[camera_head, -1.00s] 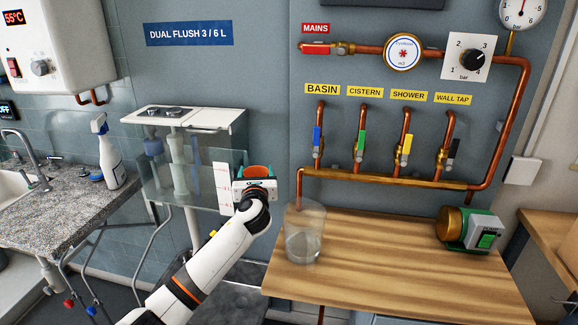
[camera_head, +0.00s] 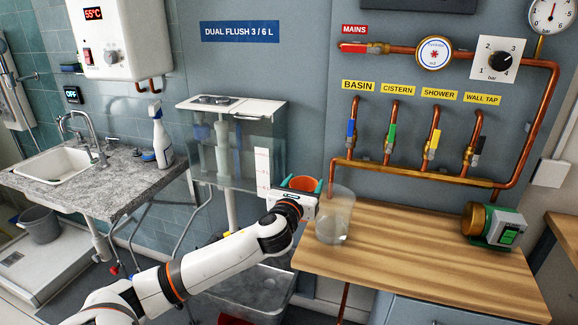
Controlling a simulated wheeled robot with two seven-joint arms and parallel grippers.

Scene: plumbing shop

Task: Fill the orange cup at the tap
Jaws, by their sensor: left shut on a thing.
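The orange cup (camera_head: 303,183) is held in my left gripper (camera_head: 304,190), which is shut on it. Only the cup's rim and inside show; the gripper hides its lower part. I cannot tell whether anything is in it. The cup is just left of a clear beaker on the wooden bench and in front of the cistern's right side. The tap (camera_head: 88,138) is a chrome spout over the white sink basin (camera_head: 56,166) at the far left, well away from the cup. My right gripper is not in view.
The grey counter (camera_head: 118,187) holds a white spray bottle (camera_head: 160,138). A clear cistern (camera_head: 222,150) stands between sink and bench. The wooden bench (camera_head: 420,255) carries the clear beaker (camera_head: 337,222) and a green pump (camera_head: 492,226). A grey bucket (camera_head: 40,226) stands at left.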

